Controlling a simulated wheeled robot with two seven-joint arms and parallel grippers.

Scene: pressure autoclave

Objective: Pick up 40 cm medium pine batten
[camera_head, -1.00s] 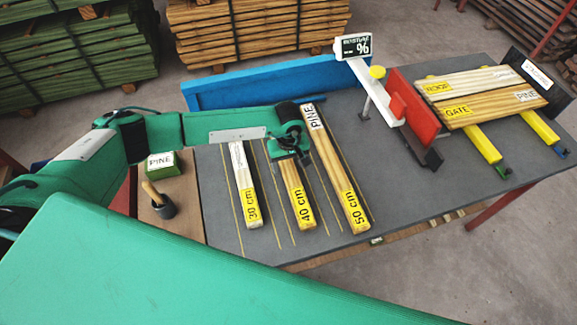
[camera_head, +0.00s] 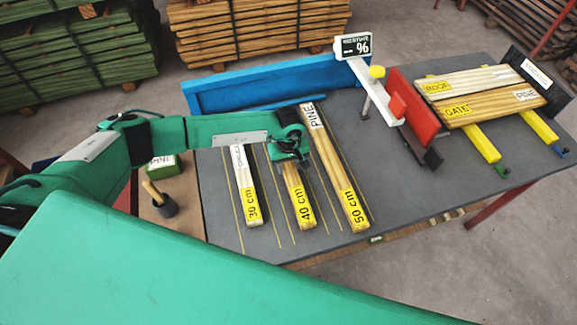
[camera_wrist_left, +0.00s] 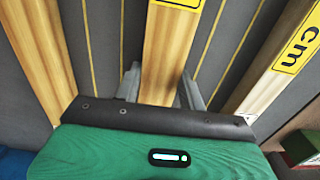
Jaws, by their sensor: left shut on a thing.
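The 40 cm batten (camera_head: 296,193) is a wooden piece with a yellow "40 cm" label, lying between the 30 cm and 50 cm battens on the grey table. My left gripper (camera_head: 291,160) is over its far part and hides that end. In the left wrist view the two fingers (camera_wrist_left: 160,88) stand on either side of the batten (camera_wrist_left: 168,50), shut on it. I cannot tell whether it is lifted off the table. My right gripper is not in view.
The 30 cm batten (camera_head: 248,200) lies to the left and the 50 cm batten (camera_head: 338,170) to the right, both close by. A blue fence (camera_head: 260,88) runs along the back. A moisture meter (camera_head: 356,46) and a red block (camera_head: 410,105) stand to the right.

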